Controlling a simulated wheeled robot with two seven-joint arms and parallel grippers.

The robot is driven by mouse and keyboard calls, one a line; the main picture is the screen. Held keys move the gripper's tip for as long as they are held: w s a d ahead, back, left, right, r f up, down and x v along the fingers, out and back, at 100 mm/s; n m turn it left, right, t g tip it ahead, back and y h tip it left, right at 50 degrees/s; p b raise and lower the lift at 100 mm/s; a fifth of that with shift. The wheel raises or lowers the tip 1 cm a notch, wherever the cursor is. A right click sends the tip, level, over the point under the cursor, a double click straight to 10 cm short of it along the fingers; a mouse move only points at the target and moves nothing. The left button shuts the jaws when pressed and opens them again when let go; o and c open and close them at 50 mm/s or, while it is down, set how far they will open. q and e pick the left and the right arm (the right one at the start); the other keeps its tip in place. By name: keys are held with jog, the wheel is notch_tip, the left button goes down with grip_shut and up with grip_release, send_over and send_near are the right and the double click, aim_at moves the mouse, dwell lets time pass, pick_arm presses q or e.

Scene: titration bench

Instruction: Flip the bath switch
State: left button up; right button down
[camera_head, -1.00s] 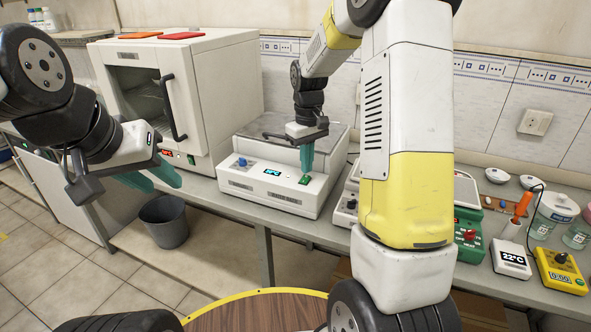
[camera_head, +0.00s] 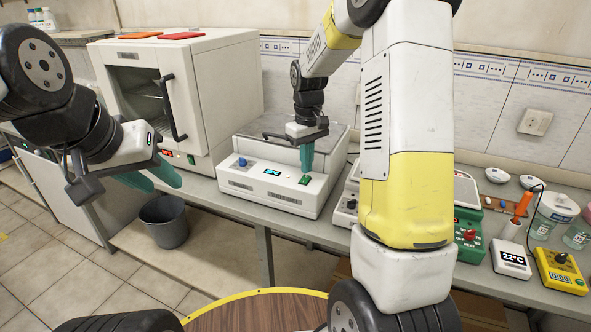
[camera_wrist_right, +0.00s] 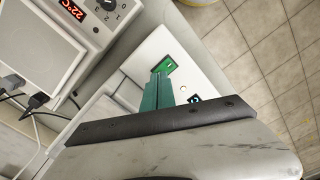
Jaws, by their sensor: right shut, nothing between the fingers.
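The bath (camera_head: 232,185) is a white box with a grey top, a blue knob and a lit display, standing on the bench in the head view. Its green switch (camera_head: 304,180) is at the right of the front panel. My right gripper (camera_head: 306,170) is shut and empty, its teal fingertips right at the switch. The right wrist view shows the fingertips (camera_wrist_right: 158,78) beside the green switch (camera_wrist_right: 166,66); I cannot tell whether they touch it. The switch's position is too small to read. My left gripper (camera_head: 168,186) hangs at the left, its teal fingers apart and empty.
A white oven (camera_head: 225,95) stands left of the bath. A grey bin (camera_head: 164,222) stands below. My right arm hides part of the bench.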

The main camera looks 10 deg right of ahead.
aim_at(306, 177)
jog(key=shift+f, duration=0.95)
dwell(0.8)
jog(key=shift+r, duration=3.45)
jog(key=shift+r, duration=0.1)
